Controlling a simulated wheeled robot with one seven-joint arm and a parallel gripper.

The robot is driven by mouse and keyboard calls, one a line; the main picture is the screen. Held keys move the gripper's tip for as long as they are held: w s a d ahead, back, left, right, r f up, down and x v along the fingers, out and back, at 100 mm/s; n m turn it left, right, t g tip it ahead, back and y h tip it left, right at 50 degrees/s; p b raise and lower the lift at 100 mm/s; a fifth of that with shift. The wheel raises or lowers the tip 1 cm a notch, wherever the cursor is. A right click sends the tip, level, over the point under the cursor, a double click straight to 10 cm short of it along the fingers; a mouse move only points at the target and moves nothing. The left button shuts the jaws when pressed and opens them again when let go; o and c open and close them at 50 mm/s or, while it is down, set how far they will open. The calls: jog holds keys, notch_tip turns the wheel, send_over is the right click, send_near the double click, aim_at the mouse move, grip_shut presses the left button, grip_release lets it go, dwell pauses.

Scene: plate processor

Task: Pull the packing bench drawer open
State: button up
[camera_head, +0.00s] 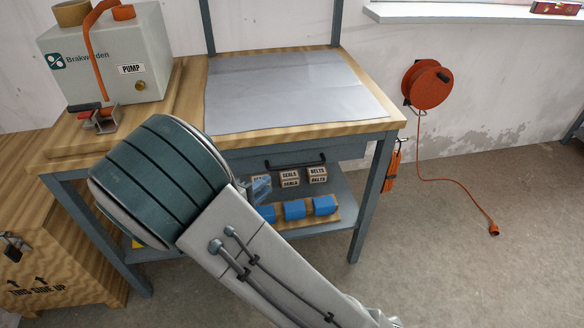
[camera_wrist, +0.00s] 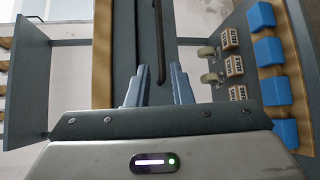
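The packing bench (camera_head: 398,124) has a blue-grey frame and a wooden top. Its blue-grey drawer (camera_head: 345,150) sits under the top and looks shut. A dark bar handle (camera_head: 296,162) is on the drawer front. In the wrist view the handle (camera_wrist: 159,40) runs down the picture, and its lower end shows between my fingers. My gripper (camera_wrist: 159,72) is open, with one finger on each side of the handle's line. I cannot tell whether the fingers touch the handle.
A pump box (camera_head: 112,52) stands on the left. An orange cable reel (camera_head: 427,84) hangs on the wall. The floor at the right is mostly clear.

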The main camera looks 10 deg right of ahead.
aim_at(288, 168)
jog(key=b+x, duration=0.1)
jog(key=x, duration=1)
jog(key=shift+w+d+f+b, duration=0.1)
jog(key=shift+w+d+b, duration=0.1)
jog(key=shift+d+b, duration=0.15)
